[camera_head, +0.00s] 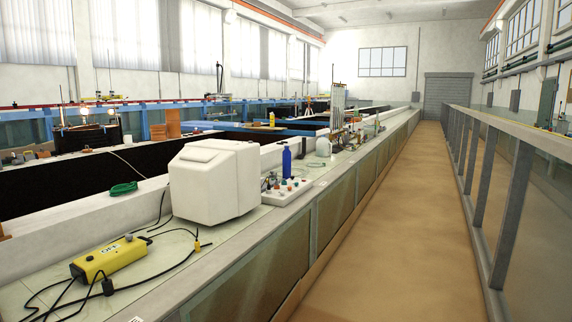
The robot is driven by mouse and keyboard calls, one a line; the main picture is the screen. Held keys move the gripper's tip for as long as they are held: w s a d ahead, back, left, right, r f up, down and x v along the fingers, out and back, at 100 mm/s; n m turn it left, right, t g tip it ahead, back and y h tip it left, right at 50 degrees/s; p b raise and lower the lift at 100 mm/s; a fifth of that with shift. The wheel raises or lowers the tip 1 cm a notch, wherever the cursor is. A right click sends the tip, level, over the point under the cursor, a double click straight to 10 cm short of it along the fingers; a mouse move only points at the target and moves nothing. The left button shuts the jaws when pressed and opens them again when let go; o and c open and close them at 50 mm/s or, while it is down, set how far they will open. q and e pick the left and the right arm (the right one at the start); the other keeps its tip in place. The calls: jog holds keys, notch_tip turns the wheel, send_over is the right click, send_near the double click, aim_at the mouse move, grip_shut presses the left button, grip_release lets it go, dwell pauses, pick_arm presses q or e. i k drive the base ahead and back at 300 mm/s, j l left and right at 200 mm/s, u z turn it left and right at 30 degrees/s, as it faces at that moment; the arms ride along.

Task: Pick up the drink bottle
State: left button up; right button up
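A blue bottle (287,160), likely the drink bottle, stands upright on the long counter, just right of the white monitor. It has a narrow neck and a dark top. Its lower part is close behind a small panel with several coloured knobs, and I cannot tell whether it touches the panel. A smaller yellow bottle-like item (272,119) stands farther back on a blue surface. Neither of my grippers shows in the head view.
The boxy white monitor (215,180) stands left of the blue bottle. The knob panel (287,187) is in front of it. A yellow control box (108,258) with black cables lies at the near left. The brown walkway (385,225) on the right is clear, bordered by a railing (505,190).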

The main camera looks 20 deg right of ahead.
aim_at(287, 153)
jog(key=i+l+z, duration=0.4)
jog(key=i, duration=0.35)
jog(key=i+l+z, duration=0.4)
jog(key=i, duration=0.45)
jog(key=i+z, duration=0.45)
jog(key=i, duration=1.2)
jog(key=i+l+u, duration=0.1)
jog(key=i, duration=0.75)
